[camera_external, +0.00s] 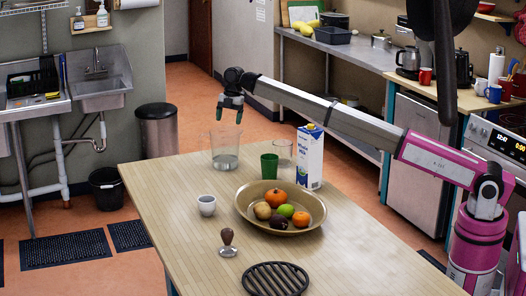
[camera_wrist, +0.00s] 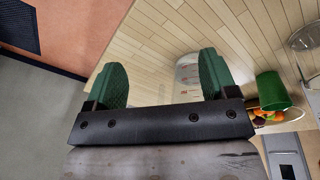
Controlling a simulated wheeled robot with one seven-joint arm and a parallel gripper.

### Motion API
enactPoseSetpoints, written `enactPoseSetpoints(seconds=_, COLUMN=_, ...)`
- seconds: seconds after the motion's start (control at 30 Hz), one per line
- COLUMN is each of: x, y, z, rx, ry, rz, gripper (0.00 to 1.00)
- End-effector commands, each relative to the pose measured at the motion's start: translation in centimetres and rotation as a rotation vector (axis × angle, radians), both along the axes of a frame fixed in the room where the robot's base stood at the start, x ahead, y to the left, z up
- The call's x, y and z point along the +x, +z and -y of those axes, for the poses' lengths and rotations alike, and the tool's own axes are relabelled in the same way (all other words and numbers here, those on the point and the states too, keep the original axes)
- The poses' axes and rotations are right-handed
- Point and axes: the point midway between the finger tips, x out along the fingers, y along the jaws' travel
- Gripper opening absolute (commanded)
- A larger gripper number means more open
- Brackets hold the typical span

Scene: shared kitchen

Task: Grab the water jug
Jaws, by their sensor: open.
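The water jug (camera_external: 224,158) is a clear, wide vessel with a little water in it. It stands upright near the far left end of the wooden table (camera_external: 165,190). My gripper (camera_external: 230,113) is above the jug, with its green fingers pointing down. In the wrist view my gripper (camera_wrist: 163,65) is open and empty. A clear vessel with red markings, which looks like the jug (camera_wrist: 188,70), shows partly between the fingers, closer to the right one. Its lower part is hidden by the gripper body.
A green cup (camera_external: 269,167), a clear glass (camera_external: 283,149) and a milk carton (camera_external: 310,157) stand right of the jug. A fruit bowl (camera_external: 243,212), a white cup (camera_external: 206,205), a tamper (camera_external: 227,240) and a black trivet (camera_external: 276,278) are nearer. The table left of the jug is clear.

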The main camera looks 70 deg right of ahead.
Motion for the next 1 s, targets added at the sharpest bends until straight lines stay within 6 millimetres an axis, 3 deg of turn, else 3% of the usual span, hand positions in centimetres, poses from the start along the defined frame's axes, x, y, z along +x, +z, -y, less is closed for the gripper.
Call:
enactPoseSetpoints(seconds=0.03, x=1.1, y=1.5, z=-3.4, rx=-0.023, ry=0.052, rz=-0.008, gripper=0.79)
enactPoseSetpoints(seconds=0.2, x=1.8, y=4.9, z=-12.3, rx=-0.100, ry=0.198, rz=-0.045, gripper=0.79)
enactPoseSetpoints(seconds=0.3, x=1.7, y=6.2, z=-16.3, rx=-0.140, ry=0.255, rz=-0.066, gripper=0.79)
enactPoseSetpoints(seconds=0.4, x=1.4, y=7.1, z=-19.0, rx=-0.168, ry=0.291, rz=-0.081, gripper=0.79)
enactPoseSetpoints(seconds=0.63, x=1.1, y=7.0, z=-20.7, rx=-0.190, ry=0.316, rz=-0.095, gripper=0.79)
enactPoseSetpoints(seconds=1.0, x=0.9, y=2.2, z=-20.4, rx=-0.188, ry=0.313, rz=-0.094, gripper=0.79)
